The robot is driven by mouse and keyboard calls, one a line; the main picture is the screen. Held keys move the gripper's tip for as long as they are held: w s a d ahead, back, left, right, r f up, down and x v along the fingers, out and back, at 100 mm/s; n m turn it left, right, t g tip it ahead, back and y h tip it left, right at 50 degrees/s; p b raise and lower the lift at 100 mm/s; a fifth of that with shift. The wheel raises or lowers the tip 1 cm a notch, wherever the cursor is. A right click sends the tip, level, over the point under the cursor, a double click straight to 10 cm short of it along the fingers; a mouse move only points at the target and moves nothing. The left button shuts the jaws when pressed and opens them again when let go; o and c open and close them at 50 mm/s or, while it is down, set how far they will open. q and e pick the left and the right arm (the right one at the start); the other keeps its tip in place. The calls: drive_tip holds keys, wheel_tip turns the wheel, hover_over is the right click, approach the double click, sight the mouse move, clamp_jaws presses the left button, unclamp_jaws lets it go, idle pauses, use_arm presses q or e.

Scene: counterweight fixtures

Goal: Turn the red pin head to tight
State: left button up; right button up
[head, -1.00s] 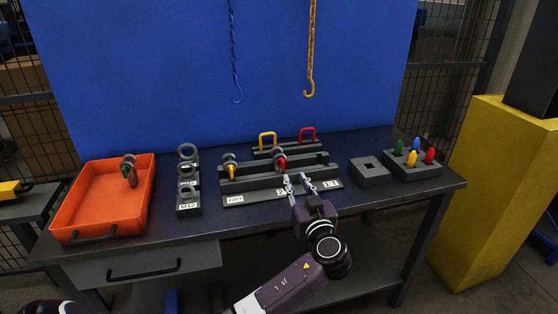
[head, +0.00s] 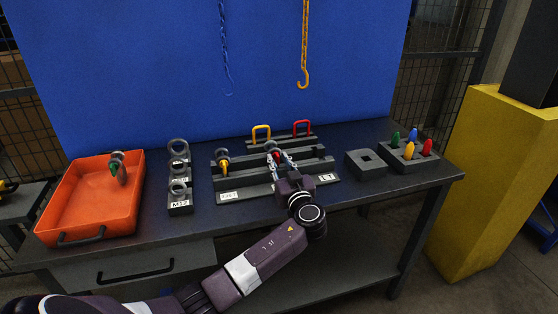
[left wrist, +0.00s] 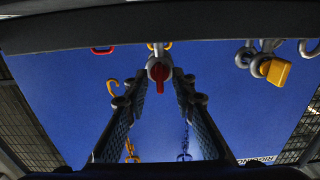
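The red pin head (head: 276,156) sits in the grey fixture (head: 232,182) in the middle of the bench, partly hidden behind my left fingers. In the left wrist view the red pin (left wrist: 160,80) shows with its grey ring between the two fingertips. My left gripper (head: 282,163) reaches in from the front with its fingers apart, one on each side of the pin head. In the left wrist view the fingers (left wrist: 158,88) do not clearly close on it; contact cannot be told. My right gripper is not in view.
A yellow pin (head: 223,165) sits left in the same fixture. An orange tray (head: 75,215), a stand of grey rings (head: 180,208), a grey block with a square hole (head: 366,170) and a holder with coloured pegs (head: 408,163) stand alongside. A hook (head: 304,80) hangs behind.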

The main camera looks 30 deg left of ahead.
use_arm(q)
drive_tip(key=shift+c, duration=0.5)
clamp_jaws()
